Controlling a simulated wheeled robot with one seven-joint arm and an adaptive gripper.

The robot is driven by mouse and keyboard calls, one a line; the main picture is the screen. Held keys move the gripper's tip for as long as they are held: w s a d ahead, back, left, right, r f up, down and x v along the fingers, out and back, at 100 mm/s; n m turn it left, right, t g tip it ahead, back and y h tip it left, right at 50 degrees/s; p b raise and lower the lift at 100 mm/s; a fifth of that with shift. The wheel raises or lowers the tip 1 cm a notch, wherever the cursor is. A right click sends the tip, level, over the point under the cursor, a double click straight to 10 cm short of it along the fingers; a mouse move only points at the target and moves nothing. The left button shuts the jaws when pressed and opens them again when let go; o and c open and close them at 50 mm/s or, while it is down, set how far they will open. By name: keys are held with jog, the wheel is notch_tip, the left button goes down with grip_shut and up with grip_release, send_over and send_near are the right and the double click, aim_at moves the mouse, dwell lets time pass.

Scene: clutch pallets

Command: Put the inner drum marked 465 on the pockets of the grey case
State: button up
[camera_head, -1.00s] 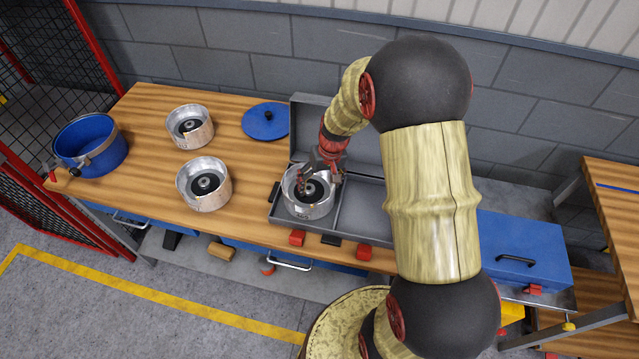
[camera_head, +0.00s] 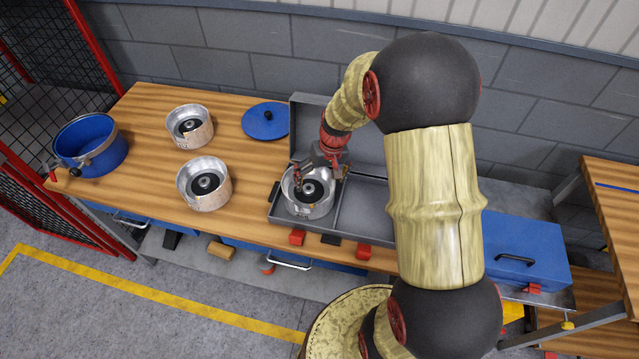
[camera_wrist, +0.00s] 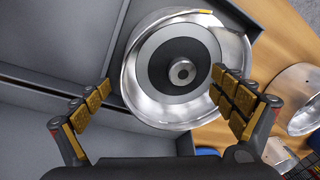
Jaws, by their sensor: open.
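A silver inner drum (camera_head: 309,206) with a dark centre and metal hub sits in the left compartment of the open grey case (camera_head: 348,231). It also shows upright in the wrist view (camera_wrist: 150,108), at the top middle. I cannot read a number on it. My gripper (camera_head: 325,178) is just above this drum, its jaws open. In the wrist view the two padded fingers (camera_wrist: 162,92) stand apart on either side of the drum's near part, holding nothing. Two more silver drums stand on the table, one at the back (camera_head: 205,134) and one nearer (camera_head: 217,200); their marks are too small to read.
A blue pot (camera_head: 101,160) stands at the table's left end. The case's right compartment (camera_head: 364,210) looks empty. A red mesh fence borders the left.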

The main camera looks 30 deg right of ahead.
jog(key=s+a+r+n+t+p, duration=0.1)
jog(key=s+a+r, duration=0.1)
jog(key=r, duration=0.7)
jog(key=s+a+r+p, duration=0.1)
jog(key=s+a+r, duration=0.1)
jog(key=r, duration=0.7)
jog(key=s+a+r+n+t, duration=0.1)
jog(key=s+a+r, duration=0.4)
jog(key=s, duration=0.3)
jog(key=s+a+r+n+t+h, duration=0.1)
jog(key=s+a+r+t, duration=0.1)
jog(key=s+a+r, duration=0.2)
jog(key=s+r, duration=0.2)
jog(key=s, duration=0.2)
jog(key=shift+a+r, duration=0.15)
jog(key=shift+a, duration=0.2)
notch_tip(320, 180, down, 4)
jog(key=b, duration=0.4)
jog(key=shift+r, duration=0.25)
